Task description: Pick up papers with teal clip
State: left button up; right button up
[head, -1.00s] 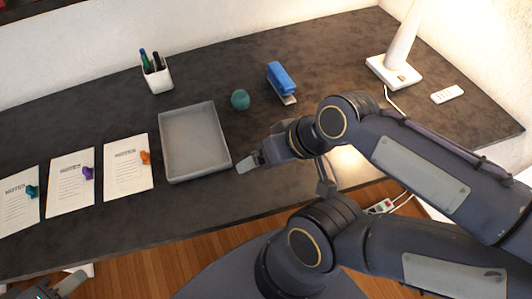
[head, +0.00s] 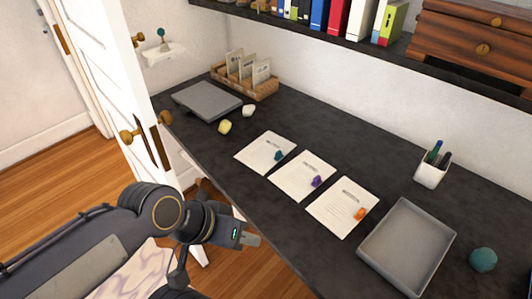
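The papers with the teal clip (head: 262,154) lie flat on the dark desk (head: 330,145), leftmost of three paper sets in a row. Their teal clip (head: 278,156) sits on the right side of the sheet. Beside them lie papers with a purple clip (head: 296,181) and papers with an orange clip (head: 338,212). My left gripper (head: 252,240) is in front of the desk's near edge, apart from all the papers. Its fingers show too small to tell whether they are open. My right gripper is out of view.
A grey tray (head: 366,250) stands right of the papers, with a teal ball (head: 483,259) and a pen cup (head: 432,173) beyond. A closed laptop (head: 206,101), a yellow lump (head: 225,126) and a wooden organizer (head: 262,86) are at the left. An open white door (head: 110,70) stands at the desk's left end.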

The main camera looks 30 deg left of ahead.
aim_at(267, 151)
jog(key=z, duration=1.45)
jog(key=k+j+u, duration=0.2)
jog(key=u, duration=0.15)
jog(key=k+j+u, duration=0.35)
jog(key=u, duration=1.3)
jog(key=i+j, duration=0.2)
jog(key=j, duration=0.15)
jog(key=i+j, duration=0.2)
jog(key=j, duration=0.2)
jog(key=i+j, duration=0.2)
jog(key=j, duration=0.15)
jog(key=i+j, duration=0.2)
jog(key=j, duration=0.15)
jog(key=i+j, duration=0.2)
jog(key=j, duration=0.2)
